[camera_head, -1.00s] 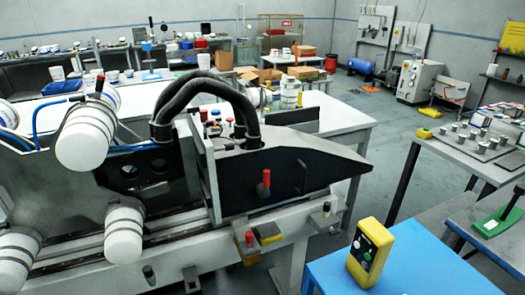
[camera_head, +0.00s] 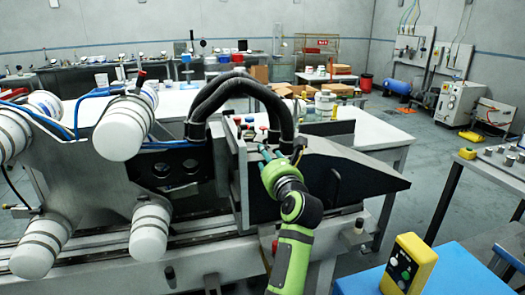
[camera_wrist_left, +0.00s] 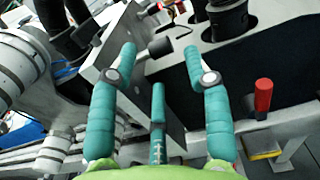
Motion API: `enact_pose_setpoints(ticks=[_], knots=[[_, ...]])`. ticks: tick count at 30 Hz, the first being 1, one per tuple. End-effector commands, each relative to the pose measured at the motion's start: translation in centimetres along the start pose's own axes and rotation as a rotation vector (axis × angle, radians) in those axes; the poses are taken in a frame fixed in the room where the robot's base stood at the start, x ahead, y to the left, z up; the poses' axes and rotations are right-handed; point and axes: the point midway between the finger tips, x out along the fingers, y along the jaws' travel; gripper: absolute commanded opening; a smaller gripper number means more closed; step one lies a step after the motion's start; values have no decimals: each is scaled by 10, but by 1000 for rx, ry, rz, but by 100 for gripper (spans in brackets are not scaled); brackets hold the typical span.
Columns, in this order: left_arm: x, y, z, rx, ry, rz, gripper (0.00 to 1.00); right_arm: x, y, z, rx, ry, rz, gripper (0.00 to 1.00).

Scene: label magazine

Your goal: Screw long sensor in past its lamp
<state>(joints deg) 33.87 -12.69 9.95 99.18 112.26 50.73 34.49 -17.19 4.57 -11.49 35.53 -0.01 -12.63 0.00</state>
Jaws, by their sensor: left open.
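My left gripper (camera_head: 266,153), with teal fingers, is over the top of the machine head, beside the black hoses. In the left wrist view its fingertips (camera_wrist_left: 160,51) are wide apart, and a third teal piece with scale marks stands between them lower down. A short dark cylinder (camera_wrist_left: 161,47) with a thin bent rod lies between and beyond the tips; no contact shows. I cannot tell whether it is the long sensor. Small red- and blue-capped parts (camera_head: 250,120) stand on the machine head. No lit lamp can be made out. My right gripper is out of view.
Black hoses (camera_head: 238,88) arch over the machine (camera_head: 350,176) close to my gripper. A red handle (camera_wrist_left: 263,95) stands right of it in the wrist view. White rollers (camera_head: 120,127) are at left. A yellow control box (camera_head: 408,264) stands on the blue table (camera_head: 460,272).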

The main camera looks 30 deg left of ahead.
Motion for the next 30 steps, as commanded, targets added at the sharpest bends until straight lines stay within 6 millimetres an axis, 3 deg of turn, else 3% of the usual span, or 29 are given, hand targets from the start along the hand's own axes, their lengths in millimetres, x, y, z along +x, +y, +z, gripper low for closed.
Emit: enact_pose_setpoints(ticks=[10,22,23,26,30], knots=[[51,0,2,9,-2,2,49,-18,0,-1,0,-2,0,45],[60,0,0,7,-3,0,49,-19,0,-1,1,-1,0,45],[60,0,0,7,-3,0,41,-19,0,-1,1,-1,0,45],[60,0,0,8,-3,1,1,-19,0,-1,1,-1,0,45],[60,0,1,8,-5,0,0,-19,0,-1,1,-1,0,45]])
